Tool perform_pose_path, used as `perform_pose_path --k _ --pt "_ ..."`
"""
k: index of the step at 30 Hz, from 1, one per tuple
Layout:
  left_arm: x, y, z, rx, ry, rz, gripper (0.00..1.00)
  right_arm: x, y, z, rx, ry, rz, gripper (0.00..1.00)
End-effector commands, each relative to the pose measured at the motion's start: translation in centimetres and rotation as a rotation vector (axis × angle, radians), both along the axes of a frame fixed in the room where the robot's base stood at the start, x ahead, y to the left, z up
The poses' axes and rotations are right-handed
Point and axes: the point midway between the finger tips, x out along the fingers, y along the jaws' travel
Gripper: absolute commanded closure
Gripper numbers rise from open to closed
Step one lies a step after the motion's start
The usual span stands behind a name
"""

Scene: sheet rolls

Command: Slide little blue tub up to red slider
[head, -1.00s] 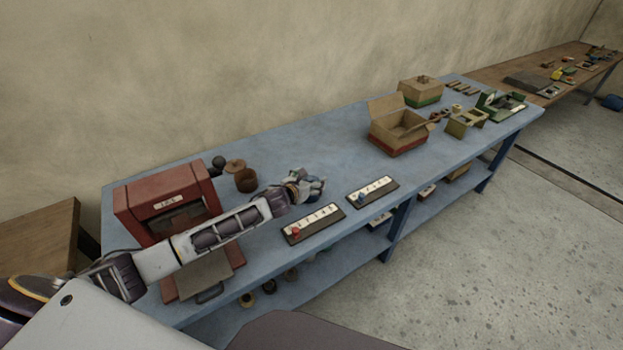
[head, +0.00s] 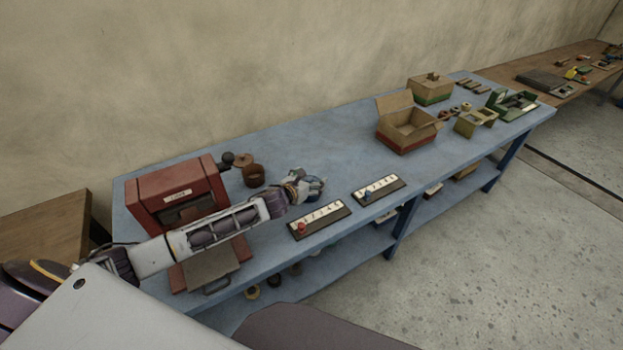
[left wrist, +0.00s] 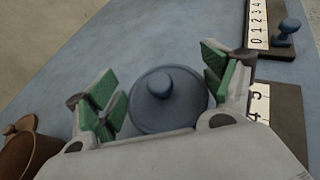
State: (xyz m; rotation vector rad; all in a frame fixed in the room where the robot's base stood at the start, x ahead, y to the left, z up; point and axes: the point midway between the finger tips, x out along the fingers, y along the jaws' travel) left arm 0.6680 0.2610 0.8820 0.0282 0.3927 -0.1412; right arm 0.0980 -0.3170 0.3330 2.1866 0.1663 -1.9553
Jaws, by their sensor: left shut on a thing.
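The little blue tub (left wrist: 168,100) is round, with a knobbed lid. It sits between the green-padded fingers of my left gripper (left wrist: 165,92), which is shut on it. In the head view my left gripper (head: 307,187) is low over the blue bench, just behind the near numbered strip, and partly covers the tub. The red slider (head: 301,227) is a small red knob at the left end of that numbered strip (head: 322,219). The left wrist view shows only the strip's far end (left wrist: 280,112); the red slider is not visible there. My right gripper is not in view.
A second numbered strip (head: 382,188) with a blue slider (head: 368,196) lies to the right. A red machine (head: 180,193) and a brown pot (head: 254,175) stand to the left. An open cardboard box (head: 408,130) is farther right. The bench middle is clear.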

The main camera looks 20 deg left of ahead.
Motion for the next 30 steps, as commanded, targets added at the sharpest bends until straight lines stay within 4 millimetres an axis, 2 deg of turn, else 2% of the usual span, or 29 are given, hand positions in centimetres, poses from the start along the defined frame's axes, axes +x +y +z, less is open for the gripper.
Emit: perform_pose_path --k 30 --pt "-2.4 1.5 -0.1 0.002 0.002 0.001 0.42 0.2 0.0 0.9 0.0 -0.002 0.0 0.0"
